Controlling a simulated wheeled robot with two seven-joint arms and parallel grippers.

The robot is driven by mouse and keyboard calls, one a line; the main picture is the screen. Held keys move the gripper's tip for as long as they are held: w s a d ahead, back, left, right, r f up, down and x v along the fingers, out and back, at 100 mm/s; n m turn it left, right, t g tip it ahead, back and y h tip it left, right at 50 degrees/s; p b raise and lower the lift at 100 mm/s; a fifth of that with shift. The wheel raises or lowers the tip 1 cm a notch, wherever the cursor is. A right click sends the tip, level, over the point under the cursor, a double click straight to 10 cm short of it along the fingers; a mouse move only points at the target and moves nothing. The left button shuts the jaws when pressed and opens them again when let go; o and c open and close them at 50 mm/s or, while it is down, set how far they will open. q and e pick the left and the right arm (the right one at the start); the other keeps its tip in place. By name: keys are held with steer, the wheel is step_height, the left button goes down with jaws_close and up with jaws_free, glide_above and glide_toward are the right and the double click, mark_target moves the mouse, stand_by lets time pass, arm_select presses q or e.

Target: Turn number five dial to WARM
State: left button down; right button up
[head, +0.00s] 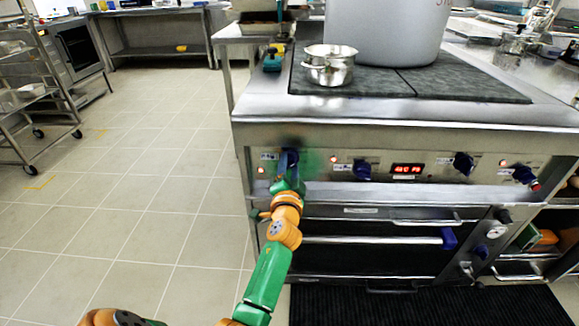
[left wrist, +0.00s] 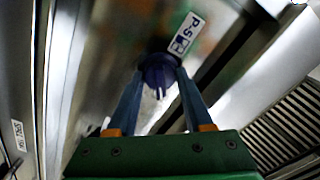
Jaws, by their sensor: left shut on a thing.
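A dark blue dial (head: 288,157) sits at the left end of the stove's steel control panel. My left gripper (head: 288,165) reaches up to it from below. In the left wrist view, the two blue fingers (left wrist: 159,90) are closed around the sides of the dial (left wrist: 158,70). A white label (left wrist: 187,34) beside the dial seems to read P-5. The dial's pointer and any WARM mark are not readable. Further right on the panel are more blue dials, one (head: 362,170) near a red digital display (head: 407,169). My right gripper is not in view.
A small steel pot (head: 329,64) and a large stockpot (head: 385,30) stand on the dark cooktop. An oven handle (head: 375,240) and drawer handle lie below the panel. A wheeled rack (head: 30,95) stands at the left; the tiled floor between is clear.

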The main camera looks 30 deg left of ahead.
arm_select(q)
steer(key=shift+c, duration=2.4)
jaws_free()
steer(key=shift+o, duration=0.9)
steer(key=v, duration=0.7)
steer(key=shift+p, duration=0.35)
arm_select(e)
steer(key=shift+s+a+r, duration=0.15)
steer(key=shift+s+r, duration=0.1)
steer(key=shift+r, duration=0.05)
arm_select(q)
steer(key=shift+s, duration=0.1)
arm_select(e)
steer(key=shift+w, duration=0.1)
